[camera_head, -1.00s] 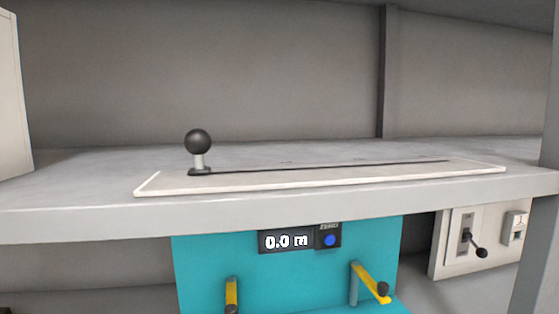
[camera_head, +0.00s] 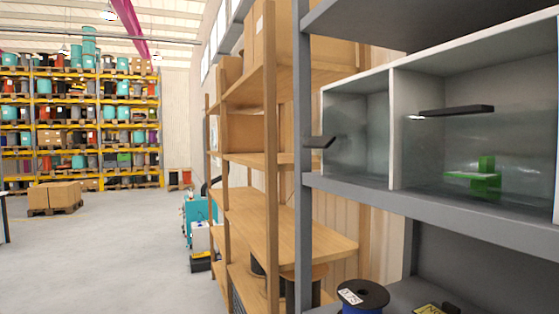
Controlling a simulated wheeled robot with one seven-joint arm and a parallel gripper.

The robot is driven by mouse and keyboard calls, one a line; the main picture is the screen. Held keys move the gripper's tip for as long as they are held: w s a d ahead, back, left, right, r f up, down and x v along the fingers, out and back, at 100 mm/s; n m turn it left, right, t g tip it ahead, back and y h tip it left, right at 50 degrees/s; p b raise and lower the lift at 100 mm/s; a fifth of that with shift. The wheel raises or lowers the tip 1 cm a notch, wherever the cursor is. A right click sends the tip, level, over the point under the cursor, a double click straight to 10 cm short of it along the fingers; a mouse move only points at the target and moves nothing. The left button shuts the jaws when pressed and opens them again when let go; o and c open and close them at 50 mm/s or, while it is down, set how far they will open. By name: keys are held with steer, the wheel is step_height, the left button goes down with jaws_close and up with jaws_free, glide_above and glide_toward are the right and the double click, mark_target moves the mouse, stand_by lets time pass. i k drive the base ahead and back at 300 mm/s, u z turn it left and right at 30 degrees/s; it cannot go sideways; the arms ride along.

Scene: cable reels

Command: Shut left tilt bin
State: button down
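A pale-framed unit with two side-by-side bins stands on the grey shelf at the right. The left bin (camera_head: 362,150) has a glassy grey front, and its dark handle (camera_head: 320,143) sticks out to the left past the unit's edge and overlaps the grey post. This front seems to lean outward, but how far is hard to tell. The right bin (camera_head: 445,150) has a dark handle (camera_head: 455,110) across its front. A green object (camera_head: 485,177) shows inside it. My gripper is not in view.
A grey post (camera_head: 303,230) stands just left of the bins. Wooden shelving (camera_head: 270,215) lies beyond it. A reel (camera_head: 362,296) sits on the lower shelf. Open floor (camera_head: 125,265) spreads at left, with boxes on a pallet (camera_head: 55,197) and yellow racks behind.

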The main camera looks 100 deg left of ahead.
mark_target(316, 142)
steer(key=u, duration=2.9)
steer(key=k, duration=0.45)
steer(key=z, duration=0.05)
steer(key=i, duration=0.6)
steer(key=u, duration=0.25)
